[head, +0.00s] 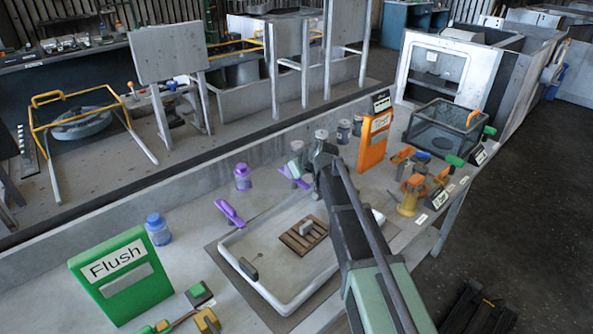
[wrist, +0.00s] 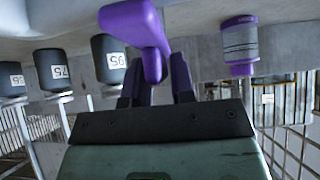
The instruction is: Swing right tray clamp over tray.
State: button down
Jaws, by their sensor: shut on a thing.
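The white tray (head: 240,277) lies on the bench and holds a brown slatted rack with a small grey block on it. The right tray clamp (head: 297,181) is purple and stands at the tray's far edge, partly hidden by my gripper. Another purple clamp (head: 230,212) is at the tray's left edge. My gripper (head: 308,170) reaches in over the far side of the tray. In the wrist view, its fingers (wrist: 157,82) are shut on the purple right tray clamp (wrist: 138,24).
A purple-lidded jar (head: 242,176) stands behind the left clamp. A green Flush sign (head: 120,275) is at front left. Orange-handled fixtures (head: 411,194) stand right of my arm.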

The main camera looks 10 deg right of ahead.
jog(key=c, duration=1.1)
grip_release()
jog(key=shift+c, duration=0.2)
jog(key=p+v, duration=0.7)
jog(key=v, duration=0.3)
jog(key=shift+s+r+p, duration=0.25)
jog(key=shift+r+p, duration=0.05)
jog(key=shift+r, duration=0.05)
jog(key=shift+d, duration=0.1)
